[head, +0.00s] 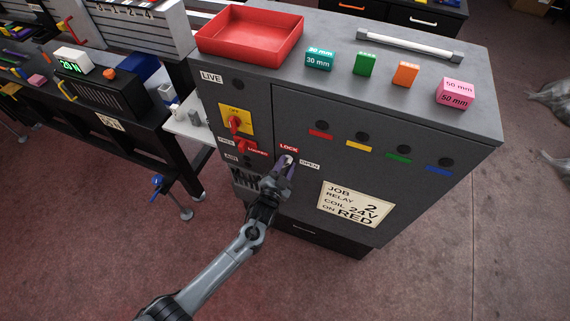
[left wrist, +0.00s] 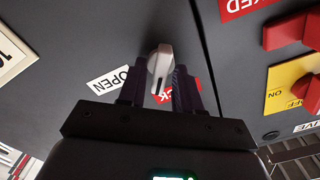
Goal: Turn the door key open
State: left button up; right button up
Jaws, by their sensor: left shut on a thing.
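The door key (head: 288,160) is a small pale grey knob on the dark cabinet front, below the red LOCK label (head: 289,148) and left of the white OPEN label (head: 309,164). In the left wrist view the key (left wrist: 160,62) stands between two dark fingers, its dark line pointing down beside the red label (left wrist: 178,92), with the OPEN label (left wrist: 108,80) to the left. My left gripper (head: 284,168) is shut on the key; its fingers partly hide the red label in the wrist view. My right gripper is not in view.
A red rotary switch (head: 236,123) on a yellow plate sits left of the key. A job card (head: 355,204) is on the door. Open floor lies in front.

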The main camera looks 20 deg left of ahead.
pick_arm(q)
jog(key=m+p, duration=0.1)
jog(key=m, duration=0.4)
jog(key=shift+m, duration=0.3)
jog(key=shift+d+f+m+p, duration=0.15)
jog(key=shift+m+p, duration=0.35)
jog(key=shift+m, duration=1.7)
jog(key=o, duration=0.7)
jog(key=s+p, duration=0.1)
jog(key=s, duration=0.9)
jog(key=shift+s, duration=0.4)
